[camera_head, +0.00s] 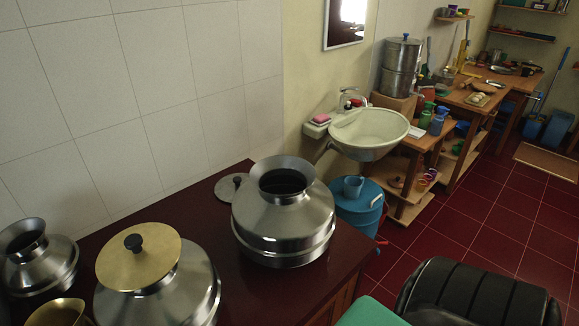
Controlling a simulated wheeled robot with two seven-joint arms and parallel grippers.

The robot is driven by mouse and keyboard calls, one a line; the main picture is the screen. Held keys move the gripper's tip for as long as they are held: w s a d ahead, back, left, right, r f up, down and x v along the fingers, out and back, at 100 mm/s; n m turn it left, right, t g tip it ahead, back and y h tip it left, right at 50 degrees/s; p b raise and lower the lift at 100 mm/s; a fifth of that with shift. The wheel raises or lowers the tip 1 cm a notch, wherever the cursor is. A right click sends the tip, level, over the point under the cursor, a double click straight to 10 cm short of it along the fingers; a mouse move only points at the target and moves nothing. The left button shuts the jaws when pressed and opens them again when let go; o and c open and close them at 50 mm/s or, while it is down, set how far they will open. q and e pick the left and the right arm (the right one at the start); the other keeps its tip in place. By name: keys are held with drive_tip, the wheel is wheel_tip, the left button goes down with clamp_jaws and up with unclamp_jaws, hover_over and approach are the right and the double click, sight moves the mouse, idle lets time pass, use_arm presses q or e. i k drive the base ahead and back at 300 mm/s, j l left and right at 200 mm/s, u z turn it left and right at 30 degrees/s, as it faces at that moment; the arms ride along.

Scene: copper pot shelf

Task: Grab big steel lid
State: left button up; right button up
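A round steel lid (224,190) with a dark knob lies on the dark red counter (185,215), close to the wall. It is behind and left of a large open steel pot (285,222), which hides part of it. A brass lid (115,268) with a black knob sits on another steel pot (190,295) at the front left. A smaller open steel pot (45,267) stands at the far left. Neither of my grippers is in view.
A brass vessel (58,312) shows at the bottom left edge. Right of the counter are a blue drum (357,212) with a cup on it and a washbasin (370,135). A black ribbed object (475,295) fills the bottom right. Red tiled floor (480,215) lies beyond it.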

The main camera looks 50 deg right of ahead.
sight(226, 188)
drive_tip(key=z, duration=1.05)
